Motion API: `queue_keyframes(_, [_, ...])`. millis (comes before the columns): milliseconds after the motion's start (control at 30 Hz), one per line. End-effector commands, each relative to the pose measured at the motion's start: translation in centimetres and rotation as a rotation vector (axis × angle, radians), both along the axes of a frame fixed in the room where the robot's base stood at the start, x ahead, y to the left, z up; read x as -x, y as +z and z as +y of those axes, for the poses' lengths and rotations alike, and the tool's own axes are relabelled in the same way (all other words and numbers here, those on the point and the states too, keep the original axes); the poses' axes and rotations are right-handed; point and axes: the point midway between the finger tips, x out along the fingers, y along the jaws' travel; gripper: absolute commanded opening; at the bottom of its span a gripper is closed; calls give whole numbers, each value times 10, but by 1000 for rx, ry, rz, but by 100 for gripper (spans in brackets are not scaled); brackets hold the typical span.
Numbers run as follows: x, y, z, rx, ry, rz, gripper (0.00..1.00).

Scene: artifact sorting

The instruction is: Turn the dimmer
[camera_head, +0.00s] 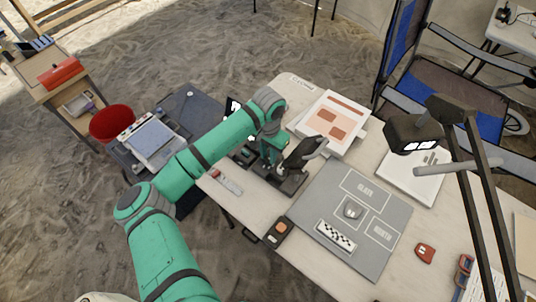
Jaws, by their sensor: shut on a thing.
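My green arm reaches over the table, and its wrist (275,142) points down. My gripper (268,163) is small and dark here, low at the left side of a black microscope-like device (304,152) with a dark base. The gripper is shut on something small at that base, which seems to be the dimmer. The dimmer itself is hidden by the gripper and wrist, so its turn cannot be read.
A grey sorting mat (385,262) lies right of the device, with a small grey piece and a checkered scale bar. A black box with an orange top (280,229) sits at the table's front edge. A desk lamp (413,131) overhangs the right side.

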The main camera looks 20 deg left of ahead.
Motion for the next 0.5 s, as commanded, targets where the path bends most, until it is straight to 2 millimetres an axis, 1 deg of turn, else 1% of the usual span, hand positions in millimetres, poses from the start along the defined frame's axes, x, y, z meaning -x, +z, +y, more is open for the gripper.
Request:
queue_keyframes(33, [0,0,-2,3,-18,-1,0])
queue_keyframes(333, [-1,1,-3,2,-61,-3,0])
queue_keyframes(500, [0,0,2,3,-55,-2,0])
